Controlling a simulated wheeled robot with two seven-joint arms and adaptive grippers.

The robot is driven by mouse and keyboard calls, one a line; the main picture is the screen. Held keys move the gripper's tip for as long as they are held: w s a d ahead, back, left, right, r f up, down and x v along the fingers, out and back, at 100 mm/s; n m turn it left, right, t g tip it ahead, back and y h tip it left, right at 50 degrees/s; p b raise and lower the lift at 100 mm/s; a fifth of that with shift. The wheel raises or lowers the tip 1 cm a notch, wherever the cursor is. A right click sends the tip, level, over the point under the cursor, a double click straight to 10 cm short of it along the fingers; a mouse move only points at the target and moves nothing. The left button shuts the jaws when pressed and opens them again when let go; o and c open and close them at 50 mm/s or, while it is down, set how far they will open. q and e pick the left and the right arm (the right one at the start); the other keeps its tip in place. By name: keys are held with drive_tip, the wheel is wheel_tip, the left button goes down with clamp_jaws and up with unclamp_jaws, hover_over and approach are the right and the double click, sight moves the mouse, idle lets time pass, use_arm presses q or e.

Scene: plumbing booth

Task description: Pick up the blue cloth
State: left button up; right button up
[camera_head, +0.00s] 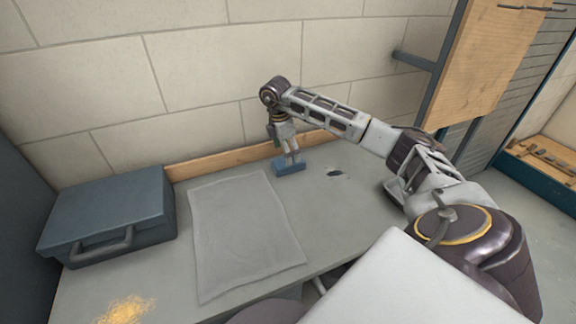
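A small blue block-shaped thing (289,168), which looks like the folded blue cloth, lies on the grey worktop near the back wall. My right gripper (292,161) points down right at it, with its fingertips at the cloth's upper side. The fingers look slightly apart, but the view is too small to tell whether they grip the cloth or only touch it. The cloth appears to rest on the worktop. My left gripper is not in view.
A pale grey sheet (240,235) lies flat left of the cloth. A blue-grey toolbox (110,210) stands at the far left. Yellow shavings (126,310) lie at the front left. A dark patch (335,173) is right of the cloth. A wooden strip (225,158) edges the wall.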

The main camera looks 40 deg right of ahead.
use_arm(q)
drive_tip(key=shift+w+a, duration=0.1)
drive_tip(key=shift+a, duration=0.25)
use_arm(e)
drive_tip(key=shift+f, duration=0.15)
drive_tip(key=shift+f, duration=0.15)
drive_tip(key=shift+w+d+f, duration=0.1)
drive_tip(key=shift+d+f, duration=0.15)
drive_tip(key=shift+f, duration=0.75)
drive_tip(key=shift+w+d+f, duration=0.1)
drive_tip(key=shift+d+f, duration=0.1)
drive_tip(key=shift+f, duration=1.25)
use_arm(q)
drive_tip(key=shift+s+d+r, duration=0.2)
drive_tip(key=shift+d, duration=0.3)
use_arm(e)
drive_tip(key=shift+c, duration=0.5)
drive_tip(key=c, duration=1)
drive_tip(key=shift+r, duration=0.1)
